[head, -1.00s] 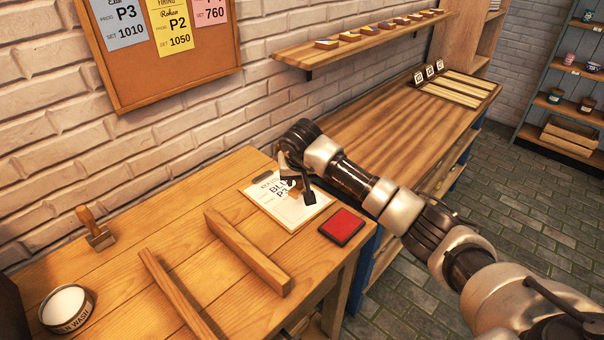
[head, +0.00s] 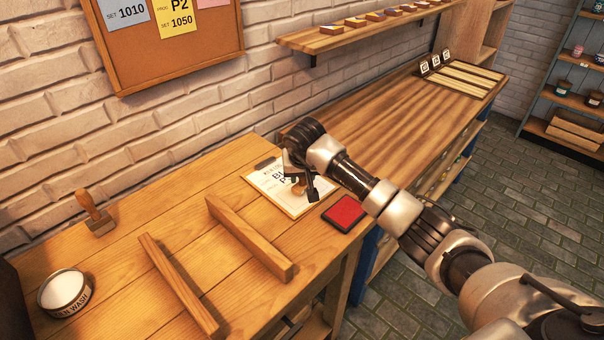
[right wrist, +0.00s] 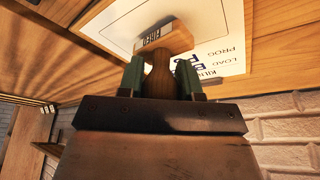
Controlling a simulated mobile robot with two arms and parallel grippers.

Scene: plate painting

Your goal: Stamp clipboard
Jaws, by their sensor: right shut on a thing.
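The clipboard (head: 265,186) lies on the wooden table with a white printed sheet on it. My right gripper (head: 301,187) is over the right part of the clipboard, shut on a wooden stamp (head: 299,189). In the right wrist view the gripper (right wrist: 161,82) grips the stamp's handle, and the stamp block (right wrist: 172,40) carries a "FIRED" label. The block overlaps the sheet (right wrist: 222,45); I cannot tell whether its underside touches the paper. A red ink pad (head: 344,212) lies just right of the clipboard. My left gripper is not in view.
A second wooden stamp (head: 97,215) stands at the back left. A brick wall (head: 180,115) rises behind. The longer side counter (head: 390,120) is mostly clear.

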